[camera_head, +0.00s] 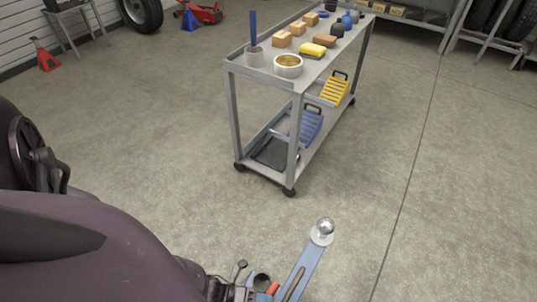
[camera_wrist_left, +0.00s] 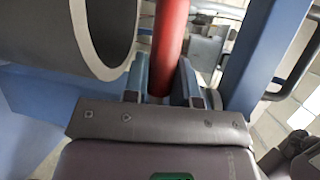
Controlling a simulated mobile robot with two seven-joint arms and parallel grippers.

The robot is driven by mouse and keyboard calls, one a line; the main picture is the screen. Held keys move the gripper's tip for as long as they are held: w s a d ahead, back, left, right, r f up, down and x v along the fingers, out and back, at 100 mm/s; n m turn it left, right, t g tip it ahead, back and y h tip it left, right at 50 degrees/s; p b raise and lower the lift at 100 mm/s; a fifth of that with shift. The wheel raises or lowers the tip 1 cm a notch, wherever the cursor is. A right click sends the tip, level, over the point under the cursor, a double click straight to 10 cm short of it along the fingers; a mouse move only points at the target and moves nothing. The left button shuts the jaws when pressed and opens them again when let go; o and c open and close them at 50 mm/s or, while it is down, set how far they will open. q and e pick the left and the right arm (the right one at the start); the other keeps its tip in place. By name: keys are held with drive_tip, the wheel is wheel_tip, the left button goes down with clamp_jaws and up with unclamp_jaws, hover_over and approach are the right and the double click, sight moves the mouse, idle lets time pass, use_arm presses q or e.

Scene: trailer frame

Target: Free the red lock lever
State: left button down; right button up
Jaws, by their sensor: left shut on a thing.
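The red lock lever (camera_wrist_left: 170,38) runs up between the two fingers of my left gripper (camera_wrist_left: 161,84) in the left wrist view. The gripper is shut on it. In the head view a short red piece (camera_head: 272,288) of the lever shows at the bottom edge, beside the blue trailer frame (camera_head: 311,258). My right gripper is not in view.
A wide grey tube (camera_wrist_left: 112,30) stands close left of the lever, and a blue frame bar (camera_wrist_left: 262,55) close right. A hitch ball (camera_head: 325,227) tops the frame's end. A grey cart (camera_head: 296,140) stands beyond, with open floor to the right.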

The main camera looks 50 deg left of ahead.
use_arm(q)
drive_tip(key=shift+r, duration=0.1)
drive_tip(key=c, duration=0.9)
unclamp_jaws()
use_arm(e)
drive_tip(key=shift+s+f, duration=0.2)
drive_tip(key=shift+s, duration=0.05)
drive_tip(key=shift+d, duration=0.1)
use_arm(q)
drive_tip(key=shift+s+a+r, duration=0.1)
drive_tip(key=shift+s+a, duration=0.2)
drive_tip(key=shift+a, duration=0.15)
drive_tip(key=p+v, duration=0.1)
drive_tip(key=v, duration=0.8)
drive_tip(key=shift+s+a, duration=0.2)
drive_tip(key=shift+s, duration=0.15)
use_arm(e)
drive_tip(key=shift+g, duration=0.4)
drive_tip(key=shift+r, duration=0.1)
